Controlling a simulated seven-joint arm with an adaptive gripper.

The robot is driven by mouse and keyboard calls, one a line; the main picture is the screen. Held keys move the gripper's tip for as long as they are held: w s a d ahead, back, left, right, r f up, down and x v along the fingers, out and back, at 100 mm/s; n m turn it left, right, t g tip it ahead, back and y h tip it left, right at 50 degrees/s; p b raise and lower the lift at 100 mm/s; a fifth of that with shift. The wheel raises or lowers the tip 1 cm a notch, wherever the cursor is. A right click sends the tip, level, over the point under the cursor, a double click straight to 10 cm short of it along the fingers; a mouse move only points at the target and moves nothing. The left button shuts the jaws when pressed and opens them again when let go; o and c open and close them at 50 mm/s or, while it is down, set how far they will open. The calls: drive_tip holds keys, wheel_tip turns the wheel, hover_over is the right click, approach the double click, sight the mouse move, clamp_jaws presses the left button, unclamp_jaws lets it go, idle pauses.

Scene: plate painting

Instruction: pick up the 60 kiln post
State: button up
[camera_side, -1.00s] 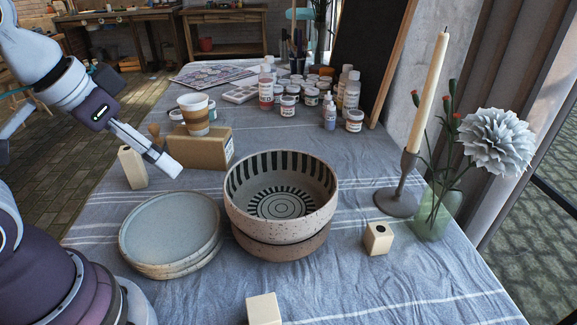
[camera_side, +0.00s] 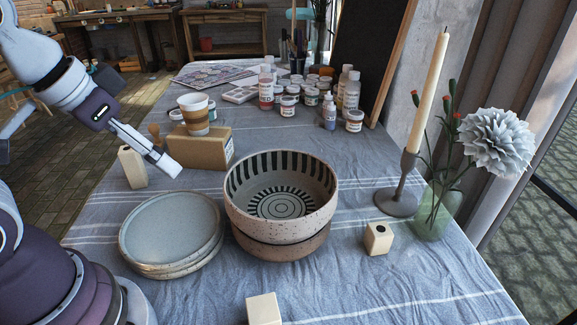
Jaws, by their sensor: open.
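Three cream kiln posts stand on the cloth-covered table, and no size marking is readable on any of them. The tallest post (camera_side: 132,167) is upright at the left, beside the cardboard box. A shorter, cube-like post (camera_side: 378,240) with a dark hole in its top stands at the right, near the candle holder. Another post (camera_side: 263,310) is at the front edge of the picture, partly cut off. My gripper (camera_side: 169,166) is open and empty, in front of the cardboard box and just right of the tallest post. From this side its fingers overlap.
A speckled striped bowl (camera_side: 282,222) stands mid-table, with stacked plates (camera_side: 140,262) to its left. A cardboard box (camera_side: 208,155) carries a paper cup (camera_side: 195,113). A candle holder (camera_side: 397,203) and a flower vase (camera_side: 440,215) stand right. Paint jars (camera_side: 288,106) fill the back. The front right is clear.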

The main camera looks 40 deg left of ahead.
drive_tip(key=m+g, duration=0.6)
drive_tip(key=m, duration=0.1)
hover_over(263, 309)
drive_tip(key=f, duration=1)
drive_tip(key=shift+a, duration=0.3)
drive_tip(key=f, duration=1)
drive_tip(key=shift+d+f, duration=0.25)
drive_tip(key=shift+d, duration=0.05)
drive_tip(key=shift+c, duration=0.4)
drive_tip(key=c, duration=1.2)
drive_tip(key=shift+r, duration=0.1)
drive_tip(key=shift+c, duration=0.2)
